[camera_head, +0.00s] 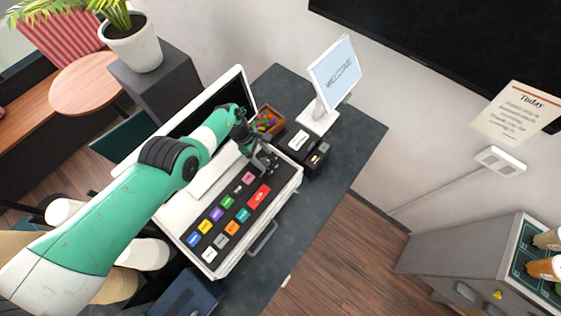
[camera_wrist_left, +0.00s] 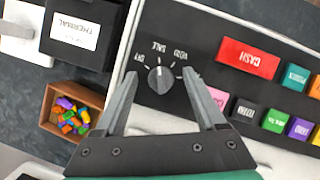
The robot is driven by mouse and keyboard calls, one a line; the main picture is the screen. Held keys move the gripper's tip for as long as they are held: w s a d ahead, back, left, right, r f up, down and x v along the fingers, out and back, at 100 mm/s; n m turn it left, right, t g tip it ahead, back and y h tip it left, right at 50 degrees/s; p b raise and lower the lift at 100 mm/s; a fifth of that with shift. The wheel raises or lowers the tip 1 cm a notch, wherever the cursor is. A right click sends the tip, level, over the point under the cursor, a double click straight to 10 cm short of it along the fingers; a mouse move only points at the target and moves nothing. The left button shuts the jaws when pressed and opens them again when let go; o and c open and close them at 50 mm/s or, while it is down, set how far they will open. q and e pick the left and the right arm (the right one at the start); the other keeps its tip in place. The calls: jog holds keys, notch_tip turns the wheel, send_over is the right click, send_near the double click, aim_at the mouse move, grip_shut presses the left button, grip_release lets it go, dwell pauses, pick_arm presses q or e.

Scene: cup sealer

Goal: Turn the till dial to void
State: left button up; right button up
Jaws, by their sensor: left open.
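The till (camera_head: 190,195) is a white register with a dark panel of coloured keys on the counter in the head view. In the left wrist view its round dark dial (camera_wrist_left: 159,79) sits on the dark panel with a light pointer mark. The labels around it include SALE at the top and VOID at the upper right; the left label is hard to read. The pointer appears to face SALE. My left gripper (camera_wrist_left: 163,73) is open, with its fingertips on either side of the dial; contact cannot be told. In the head view this gripper (camera_head: 264,162) largely hides the dial.
A red CASH key (camera_wrist_left: 248,58) and several coloured keys lie right of the dial. Dark counter (camera_head: 345,150) is clear at right.

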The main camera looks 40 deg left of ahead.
pick_arm(q)
jog(key=shift+f, duration=0.55)
pick_arm(e)
jog(key=shift+d+f+h, duration=0.1)
jog(key=shift+f+h, duration=0.2)
jog(key=shift+f, duration=0.1)
pick_arm(q)
grip_shut()
pick_arm(e)
jog(key=shift+f, duration=0.2)
